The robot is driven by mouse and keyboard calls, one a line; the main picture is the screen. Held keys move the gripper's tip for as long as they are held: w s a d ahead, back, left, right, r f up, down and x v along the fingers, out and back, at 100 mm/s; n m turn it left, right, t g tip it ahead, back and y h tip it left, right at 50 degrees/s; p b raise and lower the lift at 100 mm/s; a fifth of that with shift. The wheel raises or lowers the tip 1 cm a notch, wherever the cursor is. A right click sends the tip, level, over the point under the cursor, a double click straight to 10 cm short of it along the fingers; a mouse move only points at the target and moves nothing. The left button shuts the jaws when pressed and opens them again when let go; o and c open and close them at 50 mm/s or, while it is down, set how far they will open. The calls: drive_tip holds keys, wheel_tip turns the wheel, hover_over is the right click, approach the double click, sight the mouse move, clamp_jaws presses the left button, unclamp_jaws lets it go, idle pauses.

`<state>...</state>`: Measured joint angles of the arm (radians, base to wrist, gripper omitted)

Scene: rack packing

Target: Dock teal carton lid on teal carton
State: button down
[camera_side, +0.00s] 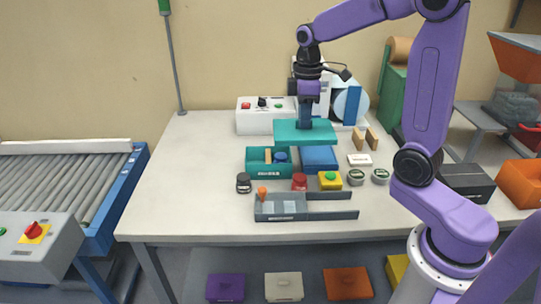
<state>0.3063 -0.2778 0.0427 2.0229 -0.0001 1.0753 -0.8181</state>
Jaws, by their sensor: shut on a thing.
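The teal carton lid (303,134) is held by my gripper (305,120), which is shut on it from above. The lid looks about level and hangs in the air above the teal carton (257,169), apart from it and a little to its right. The teal carton stands open on the table, with a tan block (268,156) and a blue round thing (281,157) inside. The fingertips are small and partly hidden against the lid.
A blue box (320,160) stands right beside the teal carton, under the lid's right part. A grey tray (281,207), a red jar (299,182), a dark jar (243,182) and a yellow button box (330,181) stand in front. The table's left side (190,185) is clear.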

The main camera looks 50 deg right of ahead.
sight(281, 122)
drive_tip(key=shift+s+a+r, duration=0.3)
drive_tip(key=shift+s+a, duration=0.25)
drive_tip(key=shift+s, duration=0.05)
drive_tip(key=shift+s+a+r, duration=0.3)
drive_tip(key=shift+s+a, duration=0.2)
drive_tip(key=shift+s, duration=0.05)
drive_tip(key=w+f, duration=0.1)
drive_tip(key=w, duration=0.2)
drive_tip(key=w+f, duration=0.1)
drive_tip(key=w, duration=0.1)
drive_tip(key=w+f, duration=0.2)
drive_tip(key=w, duration=0.1)
drive_tip(key=shift+w+d, duration=0.25)
drive_tip(key=shift+w, duration=0.1)
drive_tip(key=w+f, duration=0.4)
drive_tip(key=f, duration=0.1)
drive_tip(key=shift+w+d+f, duration=0.2)
drive_tip(key=shift+w+f, duration=0.05)
drive_tip(key=shift+w, duration=0.1)
drive_tip(key=shift+w+f, duration=0.2)
drive_tip(key=shift+f, duration=1.5)
drive_tip(key=shift+f, duration=0.55)
drive_tip(key=c, duration=1.3)
unclamp_jaws()
drive_tip(key=shift+o, duration=0.2)
